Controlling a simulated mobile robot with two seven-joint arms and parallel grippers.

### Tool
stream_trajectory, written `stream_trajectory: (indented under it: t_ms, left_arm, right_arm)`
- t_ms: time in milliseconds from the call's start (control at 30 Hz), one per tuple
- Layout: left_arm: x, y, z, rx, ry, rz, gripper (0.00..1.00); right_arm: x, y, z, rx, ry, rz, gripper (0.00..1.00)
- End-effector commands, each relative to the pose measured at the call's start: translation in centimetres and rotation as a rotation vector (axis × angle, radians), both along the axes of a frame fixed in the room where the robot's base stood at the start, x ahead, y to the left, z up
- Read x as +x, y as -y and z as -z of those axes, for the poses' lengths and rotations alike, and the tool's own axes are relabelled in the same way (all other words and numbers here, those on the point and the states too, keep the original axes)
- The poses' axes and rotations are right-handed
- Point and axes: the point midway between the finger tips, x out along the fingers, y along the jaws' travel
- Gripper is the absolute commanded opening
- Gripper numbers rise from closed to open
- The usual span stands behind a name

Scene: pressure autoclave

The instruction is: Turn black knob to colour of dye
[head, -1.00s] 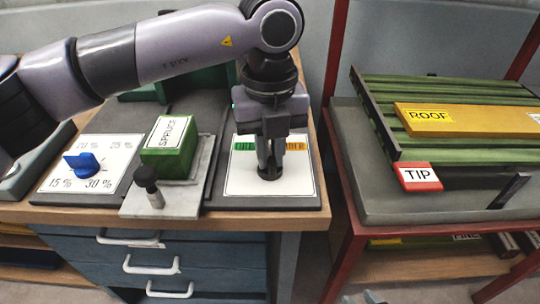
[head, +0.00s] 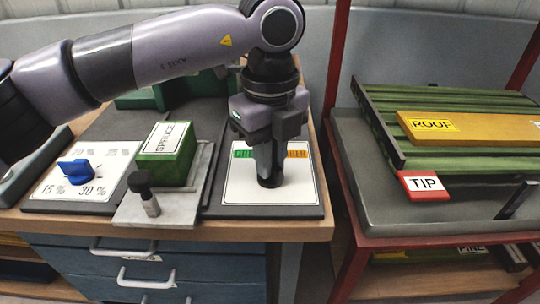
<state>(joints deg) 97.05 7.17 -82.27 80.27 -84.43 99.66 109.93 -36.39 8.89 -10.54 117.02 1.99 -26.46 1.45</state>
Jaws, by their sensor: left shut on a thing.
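The black knob (head: 269,183) sits on a white dial plate (head: 300,195) near the right end of the bench. The plate has a green mark (head: 243,154) at upper left and an orange mark (head: 297,154) at upper right. My left gripper (head: 268,176) points straight down and is shut on the knob. Its fingers hide most of the knob, so its pointing direction cannot be told. A green block labelled SPRUCE (head: 168,158) lies left of the plate. My right gripper is not in view.
A blue knob (head: 77,172) sits on a percentage dial at left. A small black-topped post (head: 144,194) stands before the green block. Right of the bench, a red-framed rack holds green boards (head: 450,90), a yellow ROOF board (head: 470,128) and a red TIP tag (head: 424,184).

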Motion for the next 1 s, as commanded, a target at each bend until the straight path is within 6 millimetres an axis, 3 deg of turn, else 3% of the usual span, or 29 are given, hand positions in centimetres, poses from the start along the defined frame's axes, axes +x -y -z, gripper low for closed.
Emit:
stream_trajectory:
  t_ms: [200,233,300,667,1000]
  left_arm:
    - [0.1,0.0,-0.2,-0.001,0.005,-0.003,0.00]
    - [0.1,0.0,-0.2,-0.001,0.005,-0.003,0.20]
    - [0.1,0.0,-0.2,-0.001,0.005,-0.003,0.39]
    - [0.1,0.0,-0.7,-0.001,0.003,0.000,0.39]
    - [0.1,0.0,-5.9,-0.001,0.005,-0.003,0.39]
  right_arm:
    - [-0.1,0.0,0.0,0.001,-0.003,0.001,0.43]
    - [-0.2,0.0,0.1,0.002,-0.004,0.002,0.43]
    - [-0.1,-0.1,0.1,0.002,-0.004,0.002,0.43]
    - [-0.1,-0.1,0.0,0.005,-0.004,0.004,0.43]
    - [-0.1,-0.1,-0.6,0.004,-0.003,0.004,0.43]
